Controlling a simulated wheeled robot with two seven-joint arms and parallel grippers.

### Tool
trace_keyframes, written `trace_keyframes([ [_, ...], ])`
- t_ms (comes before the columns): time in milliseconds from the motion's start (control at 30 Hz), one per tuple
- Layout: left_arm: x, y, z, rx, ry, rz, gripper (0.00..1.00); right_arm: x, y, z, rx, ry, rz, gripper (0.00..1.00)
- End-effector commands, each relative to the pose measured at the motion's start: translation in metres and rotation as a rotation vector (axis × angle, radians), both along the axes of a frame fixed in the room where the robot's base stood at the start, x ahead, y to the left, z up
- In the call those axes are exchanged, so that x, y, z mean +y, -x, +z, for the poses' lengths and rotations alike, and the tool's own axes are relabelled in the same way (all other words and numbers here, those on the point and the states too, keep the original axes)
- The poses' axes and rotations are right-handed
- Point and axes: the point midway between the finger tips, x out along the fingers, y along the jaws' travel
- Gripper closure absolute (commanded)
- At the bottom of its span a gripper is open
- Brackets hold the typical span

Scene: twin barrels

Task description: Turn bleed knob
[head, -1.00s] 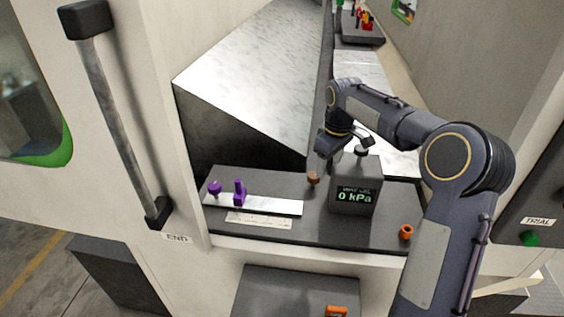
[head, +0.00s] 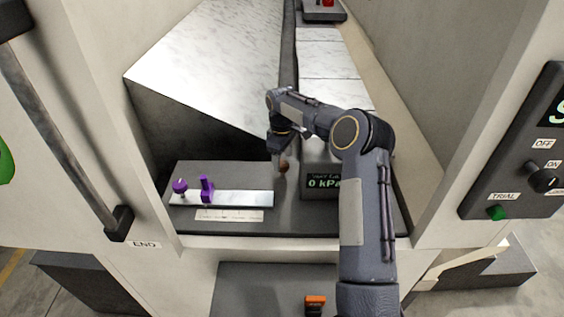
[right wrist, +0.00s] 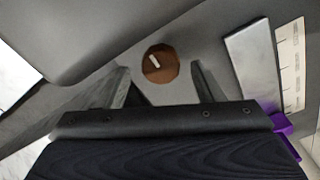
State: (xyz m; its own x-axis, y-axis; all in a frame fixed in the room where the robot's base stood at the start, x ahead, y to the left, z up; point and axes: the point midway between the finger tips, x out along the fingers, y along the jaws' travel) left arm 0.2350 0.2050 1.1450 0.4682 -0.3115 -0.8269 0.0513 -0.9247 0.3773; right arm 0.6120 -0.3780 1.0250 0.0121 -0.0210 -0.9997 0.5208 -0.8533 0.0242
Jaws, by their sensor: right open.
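A brown knob (head: 284,167), probably the bleed knob, sits on the dark panel just left of the gauge box. In the right wrist view the brown knob (right wrist: 160,63) looks many-sided, with a short white mark on its top. My right gripper (head: 280,153) is open and points down just above the knob. In the right wrist view its fingers (right wrist: 163,83) lie on either side of the knob, with gaps between; I cannot tell how far down they reach. My left gripper is not in view.
The gauge box (head: 321,183) reading 0 kPa stands right of the knob, partly behind my arm. A metal strip (head: 240,198) with a purple knob (head: 180,186) and purple slider (head: 206,189) lies left, above a pale scale (head: 229,215). A switch panel (head: 525,150) is at right.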

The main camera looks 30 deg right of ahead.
Motion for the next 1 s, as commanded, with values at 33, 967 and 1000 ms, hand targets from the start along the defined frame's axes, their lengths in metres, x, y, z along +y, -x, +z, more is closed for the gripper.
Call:
trace_keyframes([
  [33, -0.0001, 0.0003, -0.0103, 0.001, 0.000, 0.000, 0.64, -0.0001, 0.0000, -0.0112, 0.000, 0.000, 0.000, 0.39],
  [967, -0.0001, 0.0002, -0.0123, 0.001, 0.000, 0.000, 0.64, -0.0002, -0.0001, -0.0155, 0.000, 0.000, 0.009, 0.84],
  [1000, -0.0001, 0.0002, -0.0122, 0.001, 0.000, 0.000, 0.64, -0.0002, -0.0001, -0.0154, 0.000, 0.000, 0.016, 0.84],
])
